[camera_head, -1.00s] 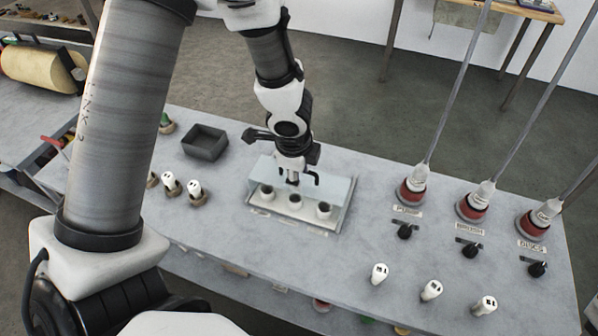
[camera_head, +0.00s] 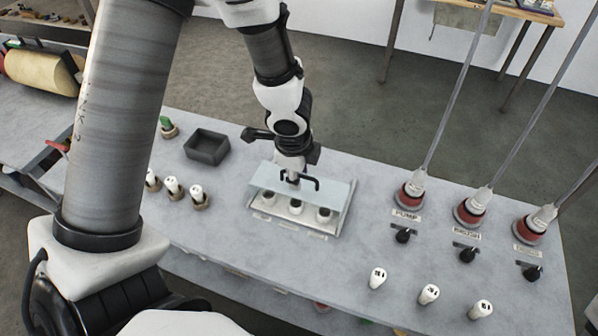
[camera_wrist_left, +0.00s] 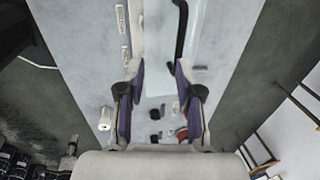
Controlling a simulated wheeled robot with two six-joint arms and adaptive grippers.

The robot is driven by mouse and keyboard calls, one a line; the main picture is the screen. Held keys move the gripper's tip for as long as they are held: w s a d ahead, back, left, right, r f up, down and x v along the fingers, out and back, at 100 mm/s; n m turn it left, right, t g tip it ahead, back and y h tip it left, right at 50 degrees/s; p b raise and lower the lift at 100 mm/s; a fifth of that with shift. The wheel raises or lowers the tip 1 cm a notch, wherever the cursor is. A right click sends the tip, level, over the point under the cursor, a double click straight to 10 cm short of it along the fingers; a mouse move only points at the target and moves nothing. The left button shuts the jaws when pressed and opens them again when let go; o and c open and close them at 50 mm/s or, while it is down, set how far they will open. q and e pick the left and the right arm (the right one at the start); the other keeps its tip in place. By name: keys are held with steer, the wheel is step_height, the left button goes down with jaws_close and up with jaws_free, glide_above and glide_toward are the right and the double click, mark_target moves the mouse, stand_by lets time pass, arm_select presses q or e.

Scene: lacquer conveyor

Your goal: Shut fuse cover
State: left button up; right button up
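The clear fuse cover (camera_head: 335,192), with a black bar handle (camera_head: 314,183), stands tilted and partly lowered over the fuse box (camera_head: 333,229). White fuses (camera_head: 296,207) stand in a row in the box and show below the cover's near edge. My left gripper (camera_head: 292,181) points down at the cover, close beside the handle. In the left wrist view, the left gripper (camera_wrist_left: 159,70) has its fingers apart with nothing between them. The handle (camera_wrist_left: 181,30) lies ahead of the right-hand finger; contact cannot be told. My right gripper is out of view.
A dark open tray (camera_head: 207,146) and several fuses in holders (camera_head: 172,188) are left of the box. Red-based lamp posts (camera_head: 411,193), black knobs (camera_head: 403,235) and white pegs (camera_head: 377,278) are to the right. The bench in front of the box is clear.

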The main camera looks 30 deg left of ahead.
arm_select(q)
step_height(320, 180, up, 6)
steer(key=s+p, duration=0.1)
steer(key=p, duration=0.3)
steer(key=shift+s+d, duration=0.15)
steer(key=shift+r, duration=0.1)
stand_by(0.3)
step_height(320, 180, up, 12)
steer(key=s, duration=0.2)
steer(key=shift+d, duration=0.3)
steer(key=shift+f, duration=0.2)
steer(key=shift+s, duration=0.1)
